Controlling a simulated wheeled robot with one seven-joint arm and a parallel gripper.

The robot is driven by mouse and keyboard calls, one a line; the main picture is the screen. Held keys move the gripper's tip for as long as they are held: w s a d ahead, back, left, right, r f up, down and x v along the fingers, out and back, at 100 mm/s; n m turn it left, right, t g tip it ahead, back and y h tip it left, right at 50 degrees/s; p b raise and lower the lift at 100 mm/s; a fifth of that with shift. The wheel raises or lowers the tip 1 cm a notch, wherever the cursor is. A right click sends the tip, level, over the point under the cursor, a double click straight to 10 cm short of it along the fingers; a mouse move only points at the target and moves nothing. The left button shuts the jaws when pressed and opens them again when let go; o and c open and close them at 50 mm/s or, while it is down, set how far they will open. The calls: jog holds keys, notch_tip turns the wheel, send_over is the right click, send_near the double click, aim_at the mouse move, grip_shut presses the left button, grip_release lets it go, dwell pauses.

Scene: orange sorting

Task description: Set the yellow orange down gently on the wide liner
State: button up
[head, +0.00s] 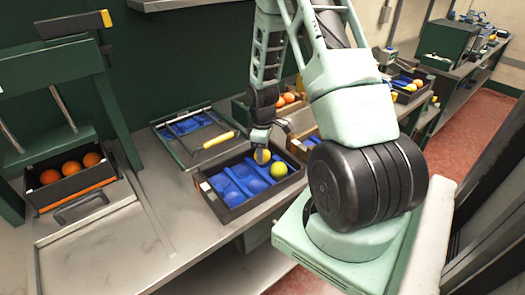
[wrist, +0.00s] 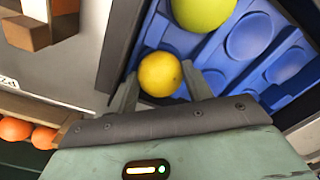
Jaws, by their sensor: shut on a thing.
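The yellow orange (wrist: 160,74) is between the fingers of my gripper (wrist: 162,88) in the wrist view. My gripper is shut on it. In the head view the yellow orange (head: 262,156) shows at the tip of my gripper (head: 261,150), over the back part of a dark tray. The blue liner (head: 240,180) with round hollows fills this tray, and it also shows in the wrist view (wrist: 225,48). I cannot tell whether the orange touches the liner. A yellow-green fruit (head: 278,170) sits on the liner to the right of the held orange, and it shows close by in the wrist view (wrist: 202,10).
A second blue-lined tray (head: 160,128) with a yellow-handled tool (head: 218,140) lies behind left. A box of oranges (head: 105,182) stands at the left under a green press. More crates of oranges (head: 288,99) stand behind my gripper. The steel bench front (head: 150,235) is clear.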

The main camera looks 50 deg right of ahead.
jog(key=o, duration=1.1)
jog(key=shift+c, duration=0.2)
jog(key=shift+r+p, duration=3.3)
jog(key=shift+r, duration=0.7)
